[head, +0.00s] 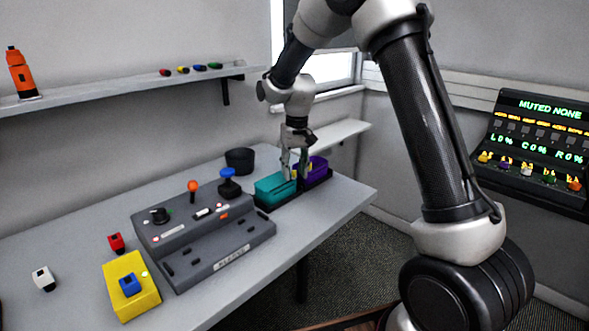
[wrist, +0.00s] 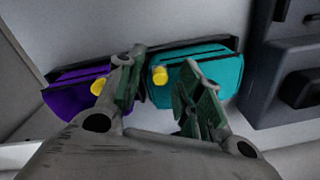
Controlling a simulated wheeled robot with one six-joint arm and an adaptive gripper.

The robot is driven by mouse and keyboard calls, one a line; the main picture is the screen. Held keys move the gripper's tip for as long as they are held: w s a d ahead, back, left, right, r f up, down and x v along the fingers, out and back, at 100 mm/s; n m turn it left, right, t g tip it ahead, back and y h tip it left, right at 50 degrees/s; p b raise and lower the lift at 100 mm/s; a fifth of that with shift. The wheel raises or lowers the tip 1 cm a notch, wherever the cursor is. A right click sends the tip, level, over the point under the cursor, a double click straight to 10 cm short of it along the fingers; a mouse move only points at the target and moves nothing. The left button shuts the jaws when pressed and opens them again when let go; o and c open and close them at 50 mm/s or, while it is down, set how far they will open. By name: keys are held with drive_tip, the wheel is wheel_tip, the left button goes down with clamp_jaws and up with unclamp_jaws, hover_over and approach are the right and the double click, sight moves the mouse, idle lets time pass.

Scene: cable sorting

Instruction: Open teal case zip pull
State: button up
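The teal case (head: 274,188) lies in a dark tray on the table, left of the purple case (head: 317,165). In the wrist view the teal case (wrist: 212,68) is on the right and the purple case (wrist: 70,92) on the left. A yellow zip pull (wrist: 160,75) shows at the teal case's left end. Another yellow pull (wrist: 97,87) is on the purple case. My gripper (head: 293,176) points down over the cases. In the wrist view its fingers (wrist: 160,92) are apart, with the teal case's pull showing between them. Whether a finger touches a case is unclear.
A grey control console (head: 205,235) with knobs and a joystick stands left of the cases. A black cup (head: 240,160) is behind. A yellow box (head: 130,285) and small coloured plugs lie at the front left.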

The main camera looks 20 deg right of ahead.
sight(273, 190)
clamp_jaws()
drive_tip(key=s+a, duration=0.1)
drive_tip(key=a, duration=0.1)
drive_tip(key=s+a, duration=0.2)
drive_tip(key=a, duration=0.1)
drive_tip(key=s+a, duration=0.1)
drive_tip(key=a, duration=0.1)
drive_tip(key=shift+s+a, duration=0.2)
drive_tip(key=shift+a, duration=0.05)
unclamp_jaws()
drive_tip(key=shift+r, duration=0.1)
wheel_tip(273, 190, up, 12)
drive_tip(key=shift+d, duration=0.25)
